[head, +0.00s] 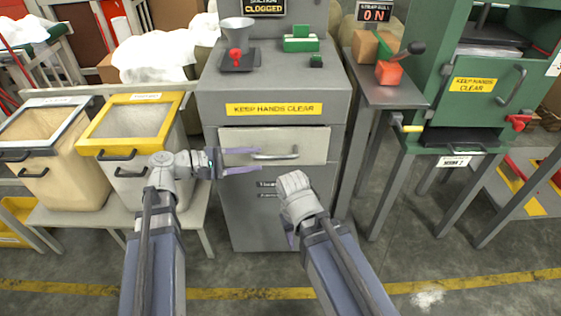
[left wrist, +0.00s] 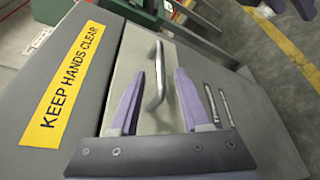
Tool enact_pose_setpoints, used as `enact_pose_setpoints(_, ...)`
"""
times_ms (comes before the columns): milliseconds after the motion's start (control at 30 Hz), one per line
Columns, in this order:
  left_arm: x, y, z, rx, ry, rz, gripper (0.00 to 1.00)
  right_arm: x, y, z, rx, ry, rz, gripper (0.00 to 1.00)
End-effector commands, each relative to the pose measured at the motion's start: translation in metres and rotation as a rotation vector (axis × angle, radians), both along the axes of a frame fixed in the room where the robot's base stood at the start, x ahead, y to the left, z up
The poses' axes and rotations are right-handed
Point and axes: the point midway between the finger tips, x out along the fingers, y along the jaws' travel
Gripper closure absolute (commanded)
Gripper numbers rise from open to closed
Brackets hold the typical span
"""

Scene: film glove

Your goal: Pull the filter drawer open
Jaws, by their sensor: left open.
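The filter drawer (head: 238,143) has a pale beige front in the grey cabinet (head: 212,107) at the centre of the head view. Its front looks flush with the cabinet. The metal bar handle (head: 275,156) is on the drawer front. My left gripper (head: 250,160) is open and points at the handle from the left. In the left wrist view, the handle (left wrist: 158,78) lies between the two spread purple fingers; I cannot tell if they touch it. My right gripper (head: 290,232) is low in front of the cabinet, mostly hidden by its own wrist.
Two bins, one grey-rimmed (head: 40,165) and one yellow-rimmed (head: 128,178), stand on a bench at left. A grey side table (head: 385,92) and a green machine (head: 440,128) stand at right. Open floor (head: 240,272) lies in front of the cabinet.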

Motion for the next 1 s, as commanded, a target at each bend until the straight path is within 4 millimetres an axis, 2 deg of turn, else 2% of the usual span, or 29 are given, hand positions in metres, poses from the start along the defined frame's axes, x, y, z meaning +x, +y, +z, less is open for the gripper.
enact_pose_setpoints(300,0.014,-0.043,-0.012,0.002,0.0,-0.005,0.53,0.0,0.0,-0.011,0.001,0.0,0.002,0.5)
enact_pose_setpoints(500,0.021,-0.063,-0.016,0.003,0.0,-0.004,0.53,0.0,0.0,-0.015,0.002,0.0,0.003,0.5)
enact_pose_setpoints(900,0.024,-0.07,-0.016,0.003,-0.001,-0.002,0.53,0.0,0.0,-0.016,0.002,0.0,0.003,0.5)
enact_pose_setpoints(1000,0.024,-0.07,-0.016,0.003,-0.001,-0.002,0.62,0.0,0.0,-0.016,0.002,0.0,0.003,0.5)
